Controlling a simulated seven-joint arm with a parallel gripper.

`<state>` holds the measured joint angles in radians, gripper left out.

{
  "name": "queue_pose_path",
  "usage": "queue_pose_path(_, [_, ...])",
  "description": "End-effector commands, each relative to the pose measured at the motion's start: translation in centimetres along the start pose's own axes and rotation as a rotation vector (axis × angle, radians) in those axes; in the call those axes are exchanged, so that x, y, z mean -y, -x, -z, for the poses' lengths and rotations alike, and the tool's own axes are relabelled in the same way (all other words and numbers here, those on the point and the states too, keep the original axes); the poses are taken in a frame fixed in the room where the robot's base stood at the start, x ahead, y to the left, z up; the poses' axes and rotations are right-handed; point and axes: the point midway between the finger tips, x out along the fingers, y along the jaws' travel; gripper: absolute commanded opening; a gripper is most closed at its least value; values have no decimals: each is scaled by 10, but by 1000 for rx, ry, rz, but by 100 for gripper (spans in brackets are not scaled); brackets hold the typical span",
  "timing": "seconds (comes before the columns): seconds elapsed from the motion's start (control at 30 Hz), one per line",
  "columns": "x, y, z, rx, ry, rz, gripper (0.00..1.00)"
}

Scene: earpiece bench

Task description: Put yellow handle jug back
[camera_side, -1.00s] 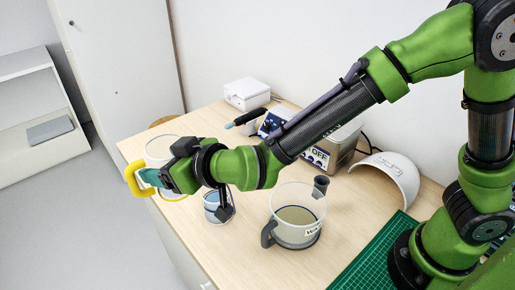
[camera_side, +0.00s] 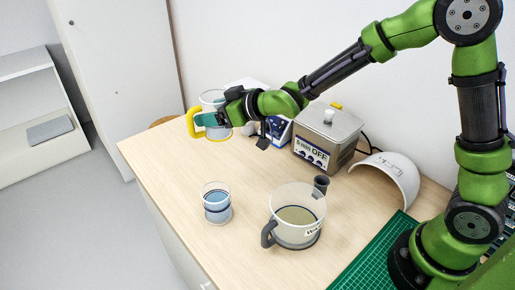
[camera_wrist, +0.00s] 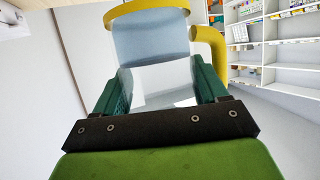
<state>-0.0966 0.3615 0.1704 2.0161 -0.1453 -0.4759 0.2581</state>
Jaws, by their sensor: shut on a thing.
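The yellow handle jug (camera_side: 212,98) is a clear jug with a yellow handle on its left and a yellow band at its base. It is up over the far left part of the bench, in front of the white box. My gripper (camera_side: 207,119) is shut on the jug and reaches it from the right. In the wrist view the jug (camera_wrist: 150,45) fills the top middle between the green finger pads of my gripper (camera_wrist: 157,85). The side view does not clearly show how far the jug's base is above the bench.
A clear cup of blue liquid (camera_side: 216,205) and a grey-handled jug (camera_side: 295,226) stand at the front. A steel ultrasonic bath (camera_side: 328,138), a small dark cup (camera_side: 321,186), a white curved shell (camera_side: 391,172) and a green mat (camera_side: 372,256) lie to the right. The left-middle bench (camera_side: 178,166) is bare.

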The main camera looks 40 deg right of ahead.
Motion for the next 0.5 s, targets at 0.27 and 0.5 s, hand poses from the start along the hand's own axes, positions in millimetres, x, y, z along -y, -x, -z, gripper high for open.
queue_pose_path(0.27, [-15,-4,-19,3,-1,0,27])
queue_pose_path(0.5, [-15,-14,-43,2,-1,-1,27])
